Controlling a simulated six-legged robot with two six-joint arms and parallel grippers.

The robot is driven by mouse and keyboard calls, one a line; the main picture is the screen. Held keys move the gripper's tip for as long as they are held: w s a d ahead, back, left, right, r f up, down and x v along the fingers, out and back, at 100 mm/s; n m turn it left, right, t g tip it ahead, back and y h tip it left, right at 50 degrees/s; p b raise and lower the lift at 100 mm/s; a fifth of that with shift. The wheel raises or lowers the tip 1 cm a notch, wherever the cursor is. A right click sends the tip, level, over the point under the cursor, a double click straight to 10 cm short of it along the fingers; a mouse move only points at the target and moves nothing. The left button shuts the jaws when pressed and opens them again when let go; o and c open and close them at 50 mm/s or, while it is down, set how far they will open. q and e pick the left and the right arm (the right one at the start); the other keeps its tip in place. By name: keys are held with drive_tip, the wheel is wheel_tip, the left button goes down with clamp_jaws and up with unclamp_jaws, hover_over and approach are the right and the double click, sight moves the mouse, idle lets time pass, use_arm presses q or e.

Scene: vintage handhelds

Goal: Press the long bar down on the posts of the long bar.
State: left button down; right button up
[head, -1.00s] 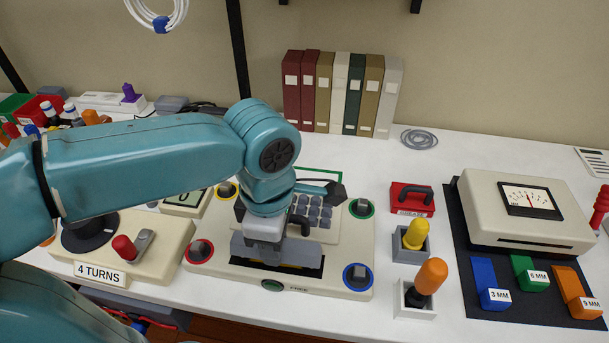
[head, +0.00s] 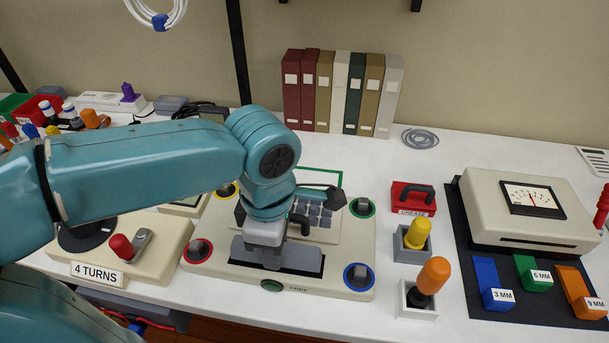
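My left gripper (head: 272,254) comes down over the front of a cream case (head: 342,282). Its wide grey lower part sits low at a dark rectangular recess (head: 312,268) near the case's front edge. The fingertips are hidden, so I cannot tell whether they are open or shut. I cannot make out the long bar or its posts for sure; the gripper covers that part of the recess. My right gripper is not in view.
The case has coloured rings at its corners, red (head: 198,251) and blue (head: 358,277) in front. A crank box (head: 165,240) stands left. An orange-handled tool (head: 433,275), a yellow-handled tool (head: 417,234) and a meter (head: 500,205) stand right.

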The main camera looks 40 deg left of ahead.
use_arm(q)
drive_tip(key=shift+f, duration=0.4)
drive_tip(key=c, duration=0.7)
unclamp_jaws()
drive_tip(key=shift+c, duration=1.3)
drive_tip(key=shift+r, duration=0.1)
wheel_tip(320, 180, up, 7)
drive_tip(key=p, duration=0.6)
